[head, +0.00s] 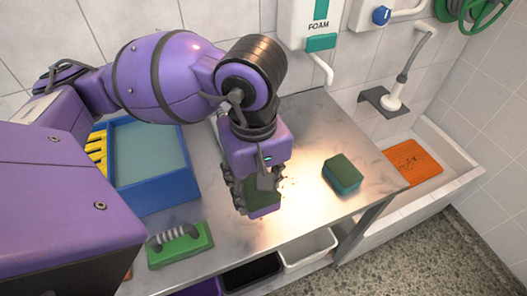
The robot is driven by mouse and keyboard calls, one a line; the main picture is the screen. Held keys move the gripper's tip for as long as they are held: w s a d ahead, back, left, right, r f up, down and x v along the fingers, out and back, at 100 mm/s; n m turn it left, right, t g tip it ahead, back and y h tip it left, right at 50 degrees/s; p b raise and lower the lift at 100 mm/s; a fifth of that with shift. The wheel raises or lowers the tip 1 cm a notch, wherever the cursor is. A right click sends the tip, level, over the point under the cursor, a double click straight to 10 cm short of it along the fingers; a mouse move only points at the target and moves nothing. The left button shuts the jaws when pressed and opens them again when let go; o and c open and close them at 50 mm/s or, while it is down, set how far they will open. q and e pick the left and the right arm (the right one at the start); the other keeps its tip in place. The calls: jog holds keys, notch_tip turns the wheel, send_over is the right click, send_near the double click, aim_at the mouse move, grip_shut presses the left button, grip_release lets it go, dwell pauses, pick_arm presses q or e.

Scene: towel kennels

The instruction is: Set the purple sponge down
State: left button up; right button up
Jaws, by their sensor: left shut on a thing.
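My left gripper (252,190) reaches down over the metal table and is shut on the purple sponge (264,211). The sponge shows a dark green upper face and a purple lower part below the fingers. My fingers hide some of it. I cannot tell from this view whether it touches the table or hangs just above it. My right gripper is not in view.
A green and teal sponge (342,174) lies to the right on the metal table (290,225). A green-based brush (180,246) lies at front left, a blue tray (158,196) behind it. An orange mat (413,162) lies in the trough (455,160) at right.

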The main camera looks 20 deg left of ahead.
pick_arm(q)
jog(key=shift+w+d+f+m, duration=0.1)
jog(key=shift+w+m, duration=0.1)
jog(key=shift+m, duration=0.5)
jog(key=shift+w+d+m, duration=0.1)
jog(key=shift+w+m, duration=0.1)
jog(key=shift+m, duration=0.5)
jog(key=w+a+m+p, duration=0.1)
jog(key=w+a+m, duration=0.1)
jog(key=w+m, duration=0.4)
jog(key=shift+w+a+m, duration=0.2)
jog(key=shift+w+m, duration=0.2)
jog(key=shift+w, duration=0.35)
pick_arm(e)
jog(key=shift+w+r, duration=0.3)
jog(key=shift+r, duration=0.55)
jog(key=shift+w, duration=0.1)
